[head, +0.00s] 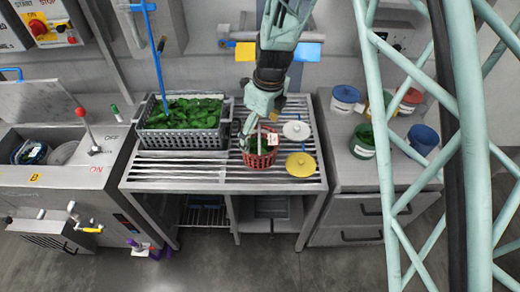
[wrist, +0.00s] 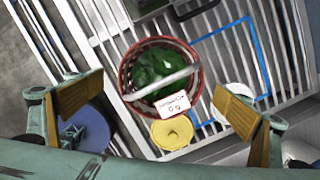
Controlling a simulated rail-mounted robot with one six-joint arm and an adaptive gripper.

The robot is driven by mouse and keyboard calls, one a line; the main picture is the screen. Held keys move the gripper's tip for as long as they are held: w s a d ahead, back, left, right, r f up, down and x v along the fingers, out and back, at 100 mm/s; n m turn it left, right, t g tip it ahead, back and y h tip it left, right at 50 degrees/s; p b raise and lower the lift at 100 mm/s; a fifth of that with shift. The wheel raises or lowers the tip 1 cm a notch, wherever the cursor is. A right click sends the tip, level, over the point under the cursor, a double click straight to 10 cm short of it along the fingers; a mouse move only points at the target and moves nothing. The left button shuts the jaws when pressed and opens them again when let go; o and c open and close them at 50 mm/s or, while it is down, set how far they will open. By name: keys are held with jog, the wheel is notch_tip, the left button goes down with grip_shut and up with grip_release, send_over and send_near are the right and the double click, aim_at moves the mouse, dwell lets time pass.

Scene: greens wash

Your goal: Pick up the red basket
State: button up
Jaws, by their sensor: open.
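The red basket (head: 260,150) stands on the slatted metal table, right of the grey crate. In the wrist view the red basket (wrist: 133,68) holds dark green leaves, with a pale handle across its top and a white label on its side. My gripper (head: 258,122) is above the basket in the head view, partly hiding it. In the wrist view my gripper (wrist: 165,110) is open, its two tan finger pads wide apart, one to each side of the basket's near side. Nothing is between the fingers.
A grey crate (head: 150,139) of green leaves stands left on the slatted table (head: 180,173). A white lid (head: 296,131) and a yellow lid (head: 301,165) lie right of the basket. Several coloured tubs, including a blue one (head: 424,139), stand on the right counter.

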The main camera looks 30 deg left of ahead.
jog(key=shift+w+a+f, duration=0.1)
jog(key=shift+a+f, duration=0.05)
jog(key=shift+f, duration=1.85)
jog(key=shift+c, duration=0.7)
jog(key=c, duration=1.4)
